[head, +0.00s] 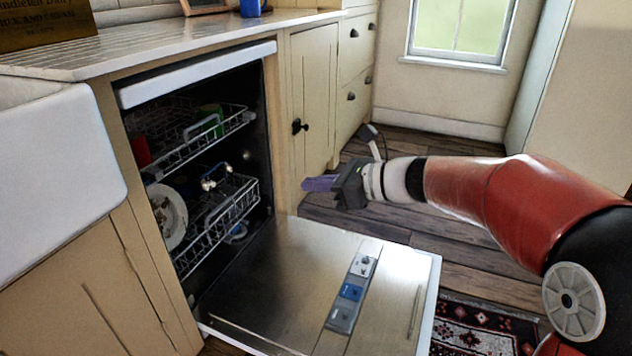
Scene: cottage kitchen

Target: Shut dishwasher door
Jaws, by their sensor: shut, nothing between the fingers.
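The dishwasher door (300,273) is folded fully down and lies about level above the floor, its inner metal side facing up. A detergent dispenser (351,291) is set in it. The dishwasher's dark opening holds an upper rack (207,140) and a lower rack (222,221), both inside the cavity. My gripper (306,184) is shut and empty, pointing left. In the picture it is above the door's hinge end, in front of the cabinet right of the opening. It does not appear to touch the door.
A white plate (168,215) stands in the lower rack. A white sink (55,180) is at the left. A cream cabinet (308,110) with a dark knob is right of the opening. A patterned rug (480,328) lies right of the door. Wooden floor is open behind my arm.

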